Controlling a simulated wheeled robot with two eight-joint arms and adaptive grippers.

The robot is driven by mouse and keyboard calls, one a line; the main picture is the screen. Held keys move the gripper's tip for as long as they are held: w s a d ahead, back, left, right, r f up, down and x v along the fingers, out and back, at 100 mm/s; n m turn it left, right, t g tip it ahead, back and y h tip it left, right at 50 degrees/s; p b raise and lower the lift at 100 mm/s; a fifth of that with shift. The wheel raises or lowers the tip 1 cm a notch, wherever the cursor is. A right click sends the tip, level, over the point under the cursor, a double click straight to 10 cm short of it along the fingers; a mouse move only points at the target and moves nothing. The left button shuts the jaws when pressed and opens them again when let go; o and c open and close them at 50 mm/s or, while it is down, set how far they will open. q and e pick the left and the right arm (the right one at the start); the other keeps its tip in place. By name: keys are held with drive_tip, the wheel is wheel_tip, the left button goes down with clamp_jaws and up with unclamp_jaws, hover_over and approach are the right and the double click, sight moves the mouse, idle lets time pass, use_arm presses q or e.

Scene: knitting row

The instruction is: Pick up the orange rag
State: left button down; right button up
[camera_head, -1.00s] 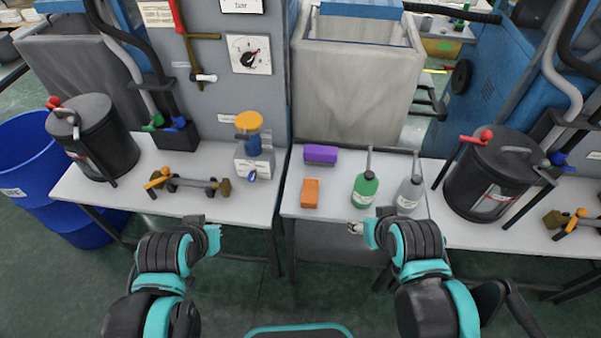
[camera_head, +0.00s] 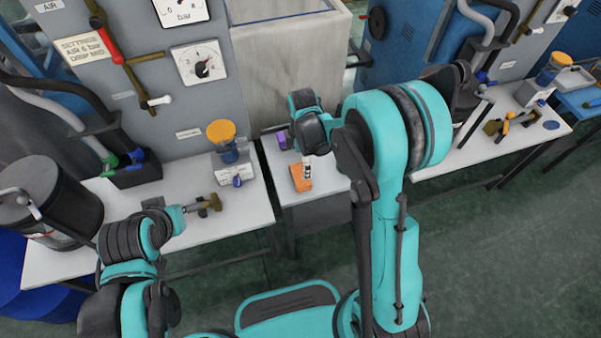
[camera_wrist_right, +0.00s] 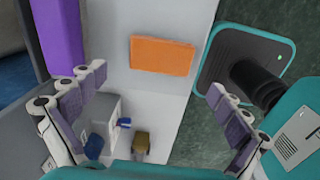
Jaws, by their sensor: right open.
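The orange rag (camera_head: 301,184) is a flat folded rectangle on the white middle table. It also shows in the right wrist view (camera_wrist_right: 162,55), past the fingertips and between their lines. My right gripper (camera_head: 307,166) hangs above the rag and points down, partly covering it in the head view. Its fingers (camera_wrist_right: 155,88) are spread wide in the right wrist view, with nothing between them.
A purple folded cloth (camera_head: 282,141) lies behind the rag and shows large in the right wrist view (camera_wrist_right: 58,40). My right arm hides the table right of the rag. A yellow-topped device (camera_head: 228,150) and a brass fitting (camera_head: 205,205) are on the left table.

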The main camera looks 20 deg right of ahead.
sight(300, 174)
wheel_tip(300, 174, down, 4)
drive_tip(key=shift+w+a+r+n+b, duration=0.1)
drive_tip(key=shift+n+b, duration=0.3)
drive_tip(key=shift+b, duration=0.15)
wheel_tip(300, 174, down, 5)
drive_tip(key=b, duration=0.2)
drive_tip(key=shift+b, duration=0.3)
drive_tip(key=shift+c, duration=0.9)
drive_tip(key=c, duration=0.6)
